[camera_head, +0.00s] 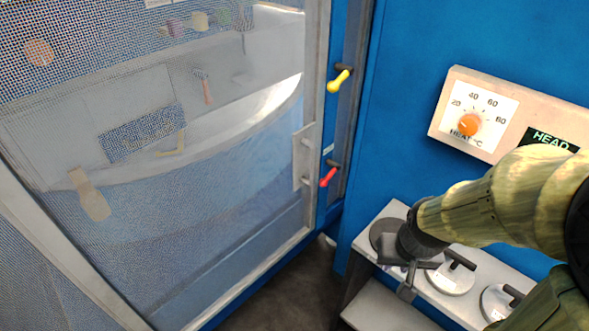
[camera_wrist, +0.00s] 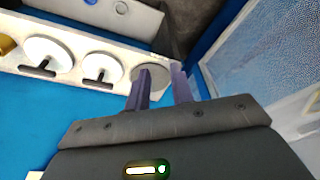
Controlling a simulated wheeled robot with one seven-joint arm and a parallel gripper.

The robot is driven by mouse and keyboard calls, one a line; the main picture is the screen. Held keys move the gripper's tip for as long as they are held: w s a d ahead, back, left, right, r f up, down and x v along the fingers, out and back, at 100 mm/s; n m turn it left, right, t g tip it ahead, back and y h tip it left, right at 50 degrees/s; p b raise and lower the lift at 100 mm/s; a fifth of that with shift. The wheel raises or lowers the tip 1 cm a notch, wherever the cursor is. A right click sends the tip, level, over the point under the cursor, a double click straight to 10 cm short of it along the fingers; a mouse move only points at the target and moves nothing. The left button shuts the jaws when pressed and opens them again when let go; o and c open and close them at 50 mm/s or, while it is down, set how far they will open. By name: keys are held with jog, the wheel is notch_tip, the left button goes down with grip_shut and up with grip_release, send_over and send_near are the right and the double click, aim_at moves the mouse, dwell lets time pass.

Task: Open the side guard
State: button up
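The side guard (camera_head: 309,222) is a framed mesh panel filling the left of the head view. It appears closed against the blue frame. A pale handle (camera_head: 305,155) is on its right edge. A yellow lever (camera_head: 339,81) and a red lever (camera_head: 328,177) sit on the post to its right. My gripper (camera_head: 403,277) is over the left end of the die rack, well away from the guard. In the wrist view my gripper (camera_wrist: 161,86) shows two separated fingers with nothing visible between them. The guard's mesh also shows in the wrist view (camera_wrist: 262,62).
The pale rack (camera_head: 395,208) holds round dies with black handles, such as one (camera_head: 450,277) beside my gripper. A dark grey disc (camera_head: 383,230) lies close to the gripper. A heat dial panel (camera_head: 480,112) is on the blue wall. Dark floor (camera_head: 290,290) lies before the guard.

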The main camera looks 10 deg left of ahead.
jog(key=shift+a, duration=0.3)
jog(key=w+a+f+n+t+y+b, duration=0.2)
jog(key=w+a+f+t+y+b, duration=0.1)
jog(key=w+a+t+b, duration=0.4)
jog(key=w+a+f+n+t+y+b, duration=0.2)
jog(key=w+a+f+t+b, duration=0.3)
jog(key=w+b, duration=0.5)
jog(key=w+a+t+y, duration=0.1)
jog(key=w+a+t, duration=0.1)
jog(key=w, duration=0.1)
jog(key=shift+w, duration=0.1)
